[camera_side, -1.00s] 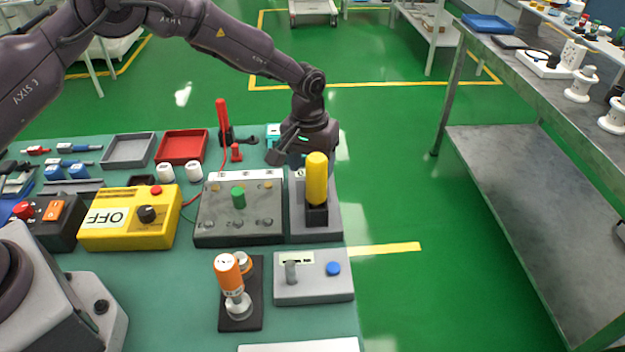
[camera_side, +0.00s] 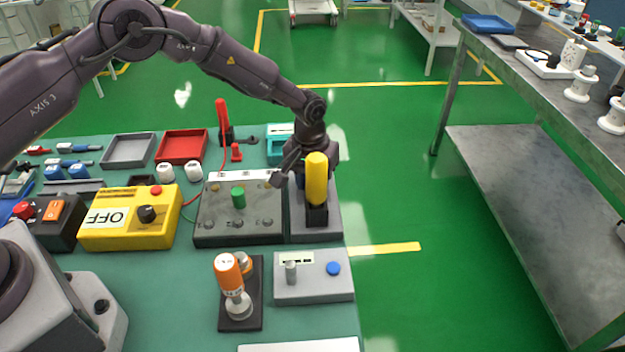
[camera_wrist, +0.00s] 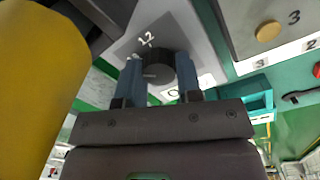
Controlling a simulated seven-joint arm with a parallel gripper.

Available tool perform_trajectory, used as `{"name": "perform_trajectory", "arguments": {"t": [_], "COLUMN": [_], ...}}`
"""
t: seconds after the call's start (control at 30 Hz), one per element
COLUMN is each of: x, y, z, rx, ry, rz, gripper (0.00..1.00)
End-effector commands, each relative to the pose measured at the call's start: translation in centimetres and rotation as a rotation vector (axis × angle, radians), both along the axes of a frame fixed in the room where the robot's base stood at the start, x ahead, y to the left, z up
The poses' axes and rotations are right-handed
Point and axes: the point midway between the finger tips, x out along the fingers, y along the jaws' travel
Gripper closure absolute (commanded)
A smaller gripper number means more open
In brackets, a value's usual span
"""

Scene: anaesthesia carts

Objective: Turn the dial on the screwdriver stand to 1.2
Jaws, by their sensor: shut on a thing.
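The dial is a black round knob (camera_wrist: 158,66) on a pale plate of the screwdriver stand, with a printed 1.2 beside it in the wrist view. A second label is partly covered by a finger. My gripper (camera_wrist: 160,78) has its two blue-grey fingers on either side of the knob, shut on it. The knob's pointer is not clear. In the side view the grey stand (camera_side: 327,228) holds an upright screwdriver with a yellow handle (camera_side: 317,180), which also fills the left of the wrist view (camera_wrist: 35,85). The dial and fingertips are hidden there.
A grey panel with a green knob (camera_side: 238,197) stands directly left of the stand. A teal box (camera_side: 279,148) is behind. A grey box with a blue button (camera_side: 333,268) is in front. Open floor lies right of the table.

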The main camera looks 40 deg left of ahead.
Motion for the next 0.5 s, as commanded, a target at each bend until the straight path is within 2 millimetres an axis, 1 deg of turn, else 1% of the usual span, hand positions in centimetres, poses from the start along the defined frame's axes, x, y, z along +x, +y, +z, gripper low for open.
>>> {"name": "perform_trajectory", "arguments": {"t": [0.27,0.5], "x": [0.01,0.05], "y": [0.03,0.01], "z": [0.04,0.05], "rx": [0.0,0.0], "ry": [0.001,0.0], "rz": [-0.054,-0.208], "gripper": [0.91,0.91]}}
